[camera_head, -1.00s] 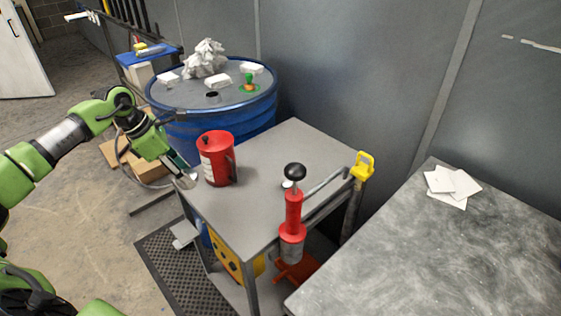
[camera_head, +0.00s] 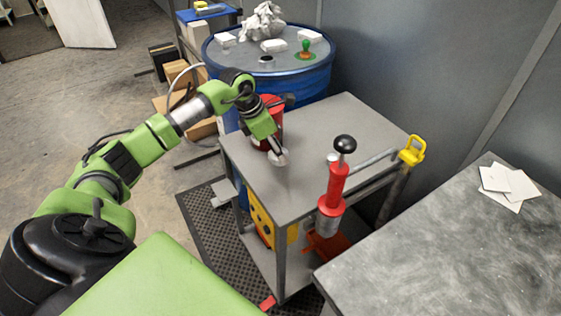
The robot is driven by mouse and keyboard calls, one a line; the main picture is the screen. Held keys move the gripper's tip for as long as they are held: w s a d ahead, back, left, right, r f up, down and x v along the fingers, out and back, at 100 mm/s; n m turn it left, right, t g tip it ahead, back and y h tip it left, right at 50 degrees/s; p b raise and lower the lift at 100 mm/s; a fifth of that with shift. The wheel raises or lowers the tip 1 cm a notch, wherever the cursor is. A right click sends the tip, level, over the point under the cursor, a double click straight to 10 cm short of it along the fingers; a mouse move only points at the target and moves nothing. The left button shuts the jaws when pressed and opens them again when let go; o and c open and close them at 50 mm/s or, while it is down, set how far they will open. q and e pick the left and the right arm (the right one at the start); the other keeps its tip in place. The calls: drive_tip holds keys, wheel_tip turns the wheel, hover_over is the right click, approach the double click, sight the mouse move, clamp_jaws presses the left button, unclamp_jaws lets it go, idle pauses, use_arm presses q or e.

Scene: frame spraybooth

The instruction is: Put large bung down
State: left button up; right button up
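My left gripper (camera_head: 279,158) reaches in from the left and points down over the grey cart top (camera_head: 330,125), in front of the red can (camera_head: 268,110). A small pale piece shows at its fingertips. I cannot tell if this is the large bung or part of the fingers, nor whether the fingers are open or shut. A small whitish round item (camera_head: 332,158) lies on the cart near the red pump; it is too small to identify. My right gripper is out of view.
A red hand pump (camera_head: 335,190) with a black knob stands at the cart's front right edge. A yellow clamp (camera_head: 412,150) is at the right corner. A blue drum (camera_head: 300,85) with a dark hole (camera_head: 266,60) in its lid stands behind. The cart's middle is clear.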

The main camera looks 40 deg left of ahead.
use_arm(q)
drive_tip(key=b+x, duration=0.1)
drive_tip(key=x, duration=0.1)
drive_tip(key=s+b+x, duration=0.1)
drive_tip(key=x, duration=0.1)
drive_tip(key=shift+w+f, duration=0.1)
drive_tip(key=shift+f, duration=0.1)
drive_tip(key=shift+a+r, duration=0.1)
drive_tip(key=shift+r, duration=0.05)
drive_tip(key=o, duration=0.6)
drive_tip(key=shift+o, duration=0.5)
